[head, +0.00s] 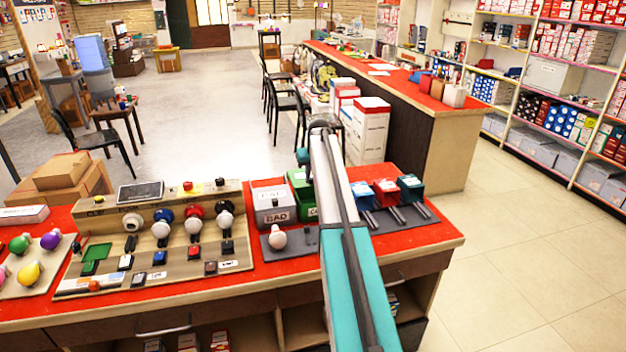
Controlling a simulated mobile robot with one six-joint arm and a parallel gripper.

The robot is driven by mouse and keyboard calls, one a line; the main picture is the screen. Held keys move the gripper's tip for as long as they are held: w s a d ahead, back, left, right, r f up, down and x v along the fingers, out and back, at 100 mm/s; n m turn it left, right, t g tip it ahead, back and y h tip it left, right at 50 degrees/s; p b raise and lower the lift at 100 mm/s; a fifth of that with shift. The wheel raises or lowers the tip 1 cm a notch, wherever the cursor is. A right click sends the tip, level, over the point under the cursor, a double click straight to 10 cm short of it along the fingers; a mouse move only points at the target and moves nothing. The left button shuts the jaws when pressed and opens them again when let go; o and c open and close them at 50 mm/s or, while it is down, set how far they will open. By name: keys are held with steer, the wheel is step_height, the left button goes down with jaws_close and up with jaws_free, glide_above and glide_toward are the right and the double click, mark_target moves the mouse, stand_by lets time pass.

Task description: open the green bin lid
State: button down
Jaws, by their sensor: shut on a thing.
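The green bin (300,203) stands on the red-topped counter, right of the grey bin labelled BAD (275,216). My arm passes in front of its right side and hides part of the bin and its label. My gripper (307,174) points down at the top of the green bin, beside my arm. It is shut on the green bin lid (298,179), though the fingers and the exact grip are small and partly hidden. I cannot tell clearly how far the lid is raised.
A white bulb (277,236) is on a dark pad in front of the bins. A wooden test board (155,240) with several bulbs stands left. Blue, red and teal small bins (386,192) stand right of my arm. White boxes (369,130) stand behind the counter.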

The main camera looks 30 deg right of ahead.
steer(key=c, duration=1.6)
jaws_free()
steer(key=shift+c, duration=0.2)
steer(key=shift+r, duration=0.15)
steer(key=b+v, duration=0.2)
steer(key=v, duration=1.1)
steer(key=shift+s+r+b, duration=0.2)
steer(key=shift+r+b, duration=0.1)
steer(key=shift+b, duration=0.05)
